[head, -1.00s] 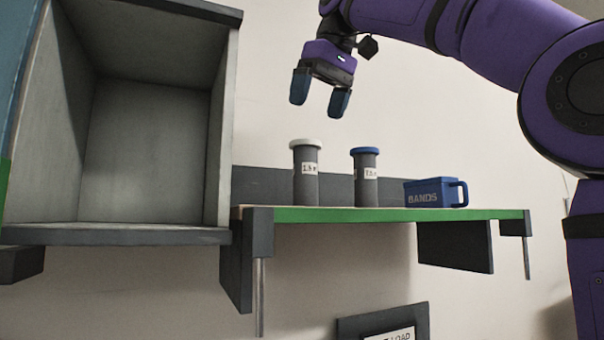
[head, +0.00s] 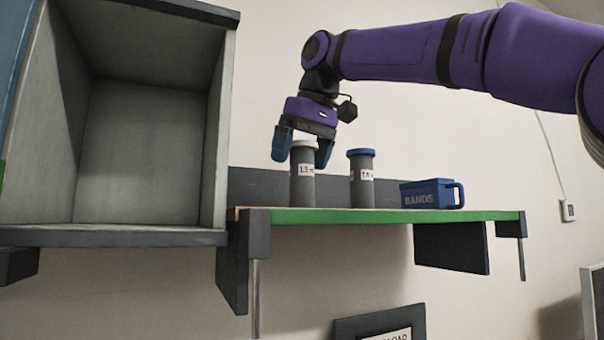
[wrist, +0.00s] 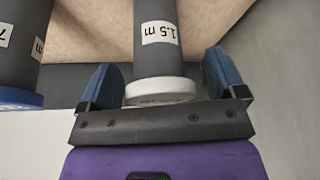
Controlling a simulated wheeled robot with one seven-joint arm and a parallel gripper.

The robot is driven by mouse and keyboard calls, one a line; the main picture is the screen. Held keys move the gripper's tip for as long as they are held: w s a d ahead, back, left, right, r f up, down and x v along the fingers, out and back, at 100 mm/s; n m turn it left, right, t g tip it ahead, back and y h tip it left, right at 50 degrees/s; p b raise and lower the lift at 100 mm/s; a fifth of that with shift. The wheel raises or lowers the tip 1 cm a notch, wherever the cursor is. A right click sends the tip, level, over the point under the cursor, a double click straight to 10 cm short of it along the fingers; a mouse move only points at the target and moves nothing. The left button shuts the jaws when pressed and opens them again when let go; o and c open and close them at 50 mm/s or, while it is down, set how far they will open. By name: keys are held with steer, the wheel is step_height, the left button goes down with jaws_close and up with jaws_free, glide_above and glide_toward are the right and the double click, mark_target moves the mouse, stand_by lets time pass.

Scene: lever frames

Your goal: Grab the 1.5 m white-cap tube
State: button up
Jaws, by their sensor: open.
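The white-cap tube (head: 303,184) is grey with a white label and stands upright on the shelf. In the wrist view the same tube (wrist: 158,55) carries a label reading 1.5 m, and its white cap (wrist: 160,91) faces me. My gripper (head: 304,160) is open and lowered over the tube's top. Its blue fingers stand on either side of the cap, with a visible gap on each side in the wrist view (wrist: 160,84). The lower tube body is below the fingertips.
A blue-cap tube (head: 362,183) stands just right of the white-cap tube. A blue bin marked BANDS (head: 428,194) sits farther right on the green-edged shelf (head: 400,215). A grey open box (head: 140,236) is at the left.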

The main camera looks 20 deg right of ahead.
steer(key=c, duration=1.2)
steer(key=shift+o, duration=0.2)
steer(key=shift+r, duration=0.15)
